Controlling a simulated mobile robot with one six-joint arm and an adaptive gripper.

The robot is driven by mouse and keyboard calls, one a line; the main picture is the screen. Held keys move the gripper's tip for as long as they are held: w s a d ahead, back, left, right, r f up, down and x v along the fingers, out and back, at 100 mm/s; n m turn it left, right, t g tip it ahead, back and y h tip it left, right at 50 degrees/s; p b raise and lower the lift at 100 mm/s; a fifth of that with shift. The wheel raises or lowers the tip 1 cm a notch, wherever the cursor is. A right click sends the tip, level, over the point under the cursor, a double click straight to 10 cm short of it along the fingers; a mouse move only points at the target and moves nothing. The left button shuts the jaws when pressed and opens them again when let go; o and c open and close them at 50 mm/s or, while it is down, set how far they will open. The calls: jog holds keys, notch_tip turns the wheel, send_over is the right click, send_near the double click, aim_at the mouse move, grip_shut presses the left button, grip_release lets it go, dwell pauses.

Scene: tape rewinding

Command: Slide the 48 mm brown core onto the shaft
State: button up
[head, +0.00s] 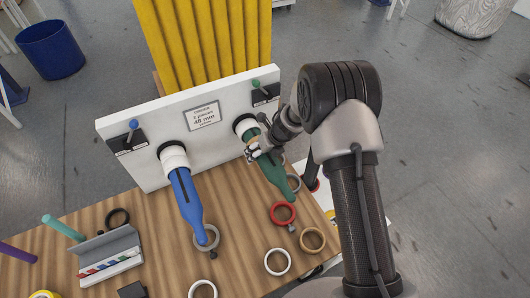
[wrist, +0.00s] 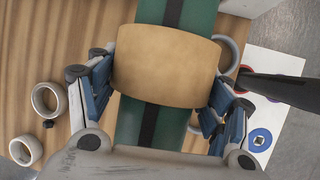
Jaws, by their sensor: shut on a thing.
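The brown core (wrist: 167,66) is a wide tan cylinder held between the fingers of my gripper (wrist: 163,88) in the wrist view. The green shaft (wrist: 150,125) shows beyond both ends of the core, so the core appears to be around it. In the head view my gripper (head: 257,152) is at the upper part of the green shaft (head: 277,180), close to the white panel (head: 150,118). The core cannot be made out clearly there, behind the gripper. The blue shaft (head: 186,195) to the left is bare along its visible length.
Below the shafts, the wooden table (head: 160,240) holds a red ring (head: 283,224), a tan ring (head: 321,245), a white ring (head: 277,273) and others. A grey holder (head: 108,243) stands at the left.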

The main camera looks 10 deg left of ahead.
jog(key=shift+w+a+p, duration=0.5)
jog(key=shift+w+p, duration=0.25)
jog(key=shift+p, duration=0.15)
jog(key=shift+w+a+p, duration=0.5)
jog(key=shift+w+p, duration=0.2)
jog(key=shift+p, duration=0.2)
jog(key=shift+w+a, duration=0.1)
jog(key=shift+w, duration=0.05)
jog(key=shift+w+a+p, duration=0.25)
jog(key=shift+w+p, duration=0.1)
jog(key=shift+p, duration=0.05)
jog(key=shift+f, duration=0.1)
jog(key=o, duration=1.1)
jog(key=shift+d, duration=0.1)
